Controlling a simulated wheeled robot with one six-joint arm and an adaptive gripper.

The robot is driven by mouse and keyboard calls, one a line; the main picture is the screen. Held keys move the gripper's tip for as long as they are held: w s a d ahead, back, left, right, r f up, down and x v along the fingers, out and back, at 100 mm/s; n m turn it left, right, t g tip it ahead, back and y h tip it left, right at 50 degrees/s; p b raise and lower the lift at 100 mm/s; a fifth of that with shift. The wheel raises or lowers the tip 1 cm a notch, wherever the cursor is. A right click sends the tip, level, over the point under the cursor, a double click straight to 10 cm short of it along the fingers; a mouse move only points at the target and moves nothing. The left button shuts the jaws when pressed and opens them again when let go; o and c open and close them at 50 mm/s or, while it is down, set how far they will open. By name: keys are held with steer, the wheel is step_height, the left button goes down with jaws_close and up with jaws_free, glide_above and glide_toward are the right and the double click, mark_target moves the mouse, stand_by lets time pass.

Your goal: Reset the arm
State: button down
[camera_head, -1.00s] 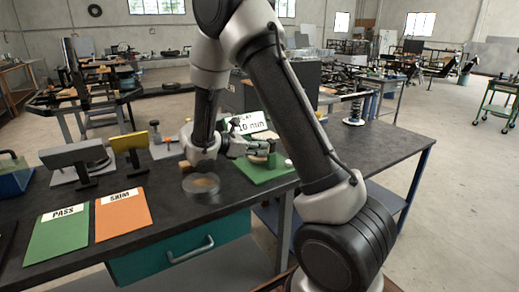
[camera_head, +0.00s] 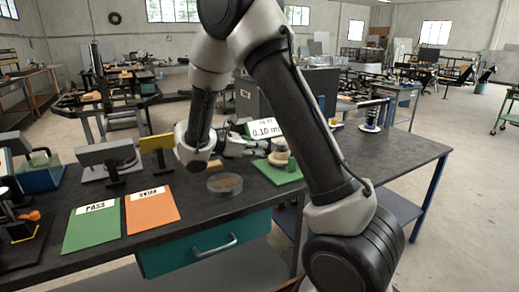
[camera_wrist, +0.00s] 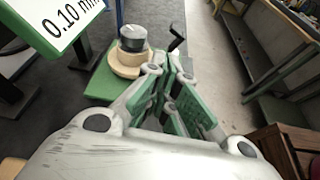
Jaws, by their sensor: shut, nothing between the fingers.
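My gripper (camera_head: 262,146) is at the end of my bent arm, low over the dark workbench (camera_head: 400,150), pointing right in the head view. In the wrist view its green-padded fingers (camera_wrist: 172,75) are together with nothing between them. Beyond them stands a beige round piece with a grey cylinder on top (camera_wrist: 130,58), on a green plate (camera_wrist: 105,82). The stack also shows in the head view (camera_head: 279,157), just right of the fingers. The fingers look apart from it, though the exact gap is unclear.
A clear round dish (camera_head: 225,185) lies below my wrist. Green PASS (camera_head: 92,228) and orange (camera_head: 152,210) cards lie at front left. A sign reading 0.10 (camera_head: 264,130) stands behind the gripper. Grey (camera_head: 108,155) and yellow (camera_head: 157,144) stands are left.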

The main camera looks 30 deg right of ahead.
stand_by(0.3)
steer(key=s+f+m+g, duration=0.1)
steer(key=s, duration=0.1)
steer(key=s+f+m+y, duration=0.1)
steer(key=s, duration=0.1)
steer(key=s+f+m+g+y, duration=0.1)
steer(key=s, duration=0.1)
steer(key=shift+f+m+g, duration=0.3)
steer(key=shift+f, duration=0.1)
steer(key=s+r+m+t+y, duration=0.3)
steer(key=s+r+m+y, duration=0.3)
steer(key=s, duration=0.5)
steer(key=s+a+r+m+t+y, duration=0.1)
steer(key=s+r+m+t+y, duration=0.2)
steer(key=s+r+m+y, duration=0.2)
steer(key=s+r+m, duration=0.3)
steer(key=s, duration=0.2)
steer(key=shift+s+a+r+y, duration=0.25)
steer(key=shift+s+a+y, duration=0.05)
steer(key=shift+s+y, duration=0.1)
steer(key=c, duration=2.2)
jaws_free()
